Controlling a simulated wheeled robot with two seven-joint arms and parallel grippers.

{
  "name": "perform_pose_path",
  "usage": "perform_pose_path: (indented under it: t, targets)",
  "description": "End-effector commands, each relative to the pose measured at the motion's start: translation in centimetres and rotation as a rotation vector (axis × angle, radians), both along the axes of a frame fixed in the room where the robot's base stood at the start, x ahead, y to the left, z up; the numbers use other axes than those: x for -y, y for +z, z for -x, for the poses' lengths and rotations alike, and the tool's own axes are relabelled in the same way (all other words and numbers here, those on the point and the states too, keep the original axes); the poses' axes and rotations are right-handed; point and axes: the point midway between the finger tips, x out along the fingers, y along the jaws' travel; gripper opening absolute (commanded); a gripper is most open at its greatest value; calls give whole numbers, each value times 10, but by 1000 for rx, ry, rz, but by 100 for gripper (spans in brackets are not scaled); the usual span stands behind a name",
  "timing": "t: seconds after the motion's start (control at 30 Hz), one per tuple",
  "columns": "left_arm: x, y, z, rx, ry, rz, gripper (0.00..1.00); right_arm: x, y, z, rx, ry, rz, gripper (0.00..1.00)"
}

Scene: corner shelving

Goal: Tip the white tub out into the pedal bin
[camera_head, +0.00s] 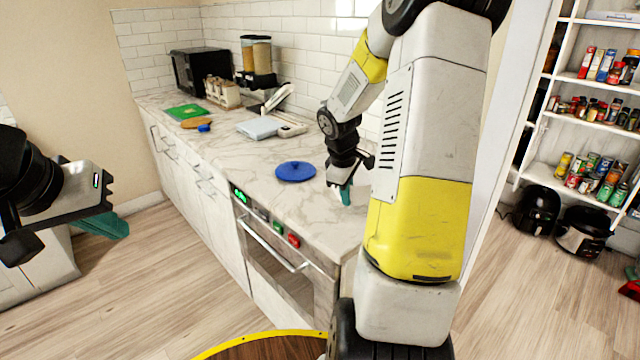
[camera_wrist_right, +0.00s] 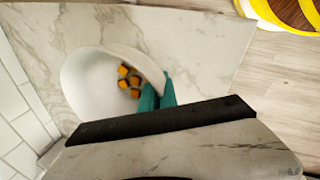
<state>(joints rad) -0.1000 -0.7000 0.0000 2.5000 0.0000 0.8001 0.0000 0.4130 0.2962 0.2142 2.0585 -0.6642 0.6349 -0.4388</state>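The white tub (camera_wrist_right: 88,82) stands on the marble worktop in the right wrist view, with several orange-brown cubes (camera_wrist_right: 130,80) inside. My right gripper (camera_wrist_right: 158,92) has its teal fingers close together at the tub's rim, one inside the wall and one outside, and looks shut on it. In the head view the right gripper (camera_head: 346,190) is low over the near end of the worktop, and my arm hides most of the tub. My left gripper (camera_head: 105,228) hangs at the left, away from the worktop; its finger gap is not clear. I see no pedal bin for certain.
The worktop (camera_head: 240,180) bears a blue disc (camera_head: 295,171), a green board (camera_head: 185,112) and dispensers (camera_head: 256,60). An oven (camera_head: 275,262) is below. A yellow-rimmed round brown surface (camera_head: 270,347) is at the bottom. Shelves (camera_head: 590,95) stand right. Floor (camera_head: 150,270) at left is clear.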

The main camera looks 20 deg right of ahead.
Motion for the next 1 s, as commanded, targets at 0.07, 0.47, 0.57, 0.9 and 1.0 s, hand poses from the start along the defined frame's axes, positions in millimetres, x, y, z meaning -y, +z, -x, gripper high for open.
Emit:
perform_pose_path:
  t: [0.07, 0.47, 0.57, 0.9, 1.0]
  targets:
    - [0, 0, 0, 0, 0, 0, 0, 2, 4, 21, 1, -1, 3, 0]
    - [0, 0, 0, 0, 0, 0, 0, 6, 10, 98, 2, -1, 1, 0]
    - [0, 0, 0, 0, 0, 0, 0, 6, 10, 104, 1, 0, 0, 0]
    - [0, 0, 0, 0, 0, 0, 0, 7, 10, 107, 1, 0, 0, 0]
    - [0, 0, 0, 0, 0, 0, 0, 6, 10, 106, 1, -3, -1, 0]
